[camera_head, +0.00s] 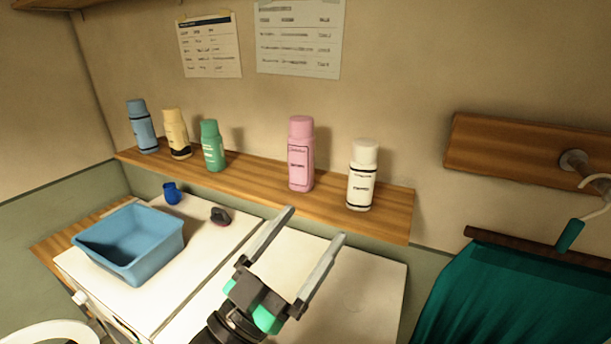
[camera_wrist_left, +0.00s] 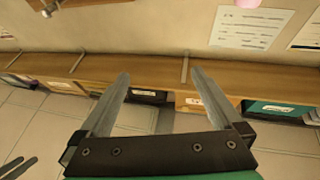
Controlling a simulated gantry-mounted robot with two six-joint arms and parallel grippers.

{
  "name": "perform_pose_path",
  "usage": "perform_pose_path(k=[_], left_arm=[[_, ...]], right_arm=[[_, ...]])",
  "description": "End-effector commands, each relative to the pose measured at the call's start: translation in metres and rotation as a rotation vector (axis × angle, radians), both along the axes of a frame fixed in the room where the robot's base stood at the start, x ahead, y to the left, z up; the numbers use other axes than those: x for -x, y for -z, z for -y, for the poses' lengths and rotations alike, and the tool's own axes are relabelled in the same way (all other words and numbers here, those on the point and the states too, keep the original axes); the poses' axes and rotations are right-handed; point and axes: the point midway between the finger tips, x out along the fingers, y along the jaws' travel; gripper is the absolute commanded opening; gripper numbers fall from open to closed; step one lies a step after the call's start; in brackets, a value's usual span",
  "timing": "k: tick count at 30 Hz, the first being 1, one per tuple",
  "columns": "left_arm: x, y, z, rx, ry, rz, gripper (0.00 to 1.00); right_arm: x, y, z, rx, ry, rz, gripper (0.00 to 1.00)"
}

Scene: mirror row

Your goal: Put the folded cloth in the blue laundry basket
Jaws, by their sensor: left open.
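The blue laundry basket (camera_head: 172,251) stands upright on the white surface at the left in the head view. Its inside is shaded, and I cannot see anything in it. No folded cloth can be made out in either view. My left gripper (camera_head: 315,223) is open and empty, to the right of the basket and in front of the wall shelf. Its two spread fingers also show in the left wrist view (camera_wrist_left: 160,73), with nothing between them.
A wooden shelf (camera_head: 250,190) holds several bottles. A small blue cup (camera_head: 172,194) and a small dark object (camera_head: 220,216) sit behind the basket. A teal cloth (camera_head: 505,300) hangs at right under a wooden wall board (camera_head: 510,150). White surface right of the gripper is bare.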

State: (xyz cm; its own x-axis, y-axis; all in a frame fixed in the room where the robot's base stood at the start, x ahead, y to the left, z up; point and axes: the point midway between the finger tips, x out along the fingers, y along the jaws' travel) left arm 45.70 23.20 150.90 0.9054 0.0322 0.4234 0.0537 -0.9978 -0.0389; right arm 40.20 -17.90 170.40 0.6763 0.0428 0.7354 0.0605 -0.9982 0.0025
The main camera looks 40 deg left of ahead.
Motion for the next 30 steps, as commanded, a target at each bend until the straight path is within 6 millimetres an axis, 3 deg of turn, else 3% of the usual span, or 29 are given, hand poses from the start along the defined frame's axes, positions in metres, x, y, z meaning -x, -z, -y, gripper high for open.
perform_pose_path(k=[1,3,6,8,12,24,26,28,30], left_arm=[[0.005,-0.053,0.015,-0.001,0.032,0.104,1.00],[0.018,-0.108,0.031,0.009,0.065,0.210,1.00],[0.039,-0.163,0.046,0.024,0.100,0.321,1.00],[0.048,-0.182,0.050,0.032,0.113,0.361,1.00],[0.056,-0.196,0.054,0.039,0.124,0.391,1.00],[0.056,-0.197,0.053,0.059,0.138,0.398,1.00],[0.067,-0.205,0.053,0.091,0.168,0.457,1.00],[0.091,-0.221,0.059,0.144,0.267,0.578,1.00],[0.130,-0.240,0.066,0.224,0.446,0.747,1.00]], right_arm=[[0.000,0.000,0.000,0.000,0.000,0.000,0.50],[0.000,0.000,0.000,0.000,0.000,0.000,0.50],[0.000,0.000,0.000,0.000,0.000,0.000,0.50],[0.000,0.000,0.000,0.000,0.000,0.000,0.50],[0.000,0.000,0.000,0.000,0.000,0.000,0.50],[0.000,0.000,0.000,0.000,0.000,0.000,0.50],[0.000,0.000,0.000,0.000,0.000,0.000,0.50],[0.000,0.000,0.000,0.000,0.000,0.000,0.50],[0.000,0.000,0.000,0.000,0.000,0.000,0.50]])
